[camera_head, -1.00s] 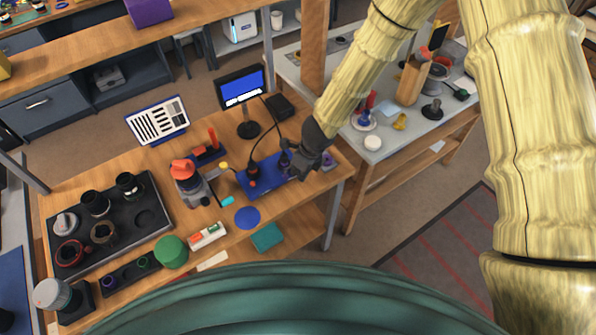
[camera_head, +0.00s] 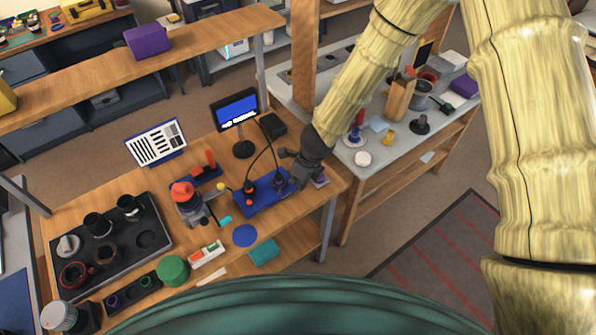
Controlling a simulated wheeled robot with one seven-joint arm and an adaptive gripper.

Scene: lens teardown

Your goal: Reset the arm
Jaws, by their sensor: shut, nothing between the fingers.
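My arm comes down from the top right of the head view. It ends in my dark gripper (camera_head: 297,165), low over the right end of the wooden workbench (camera_head: 225,275). My gripper is shut with nothing between its fingers. It is beside the right end of a blue stand (camera_head: 255,198) that bears small dark and orange parts. I cannot tell whether it touches the stand.
A black tray (camera_head: 165,222) with lens parts lies at the bench's left. A small monitor (camera_head: 236,108) stands behind the stand. A red-topped device (camera_head: 186,200) is left of it.

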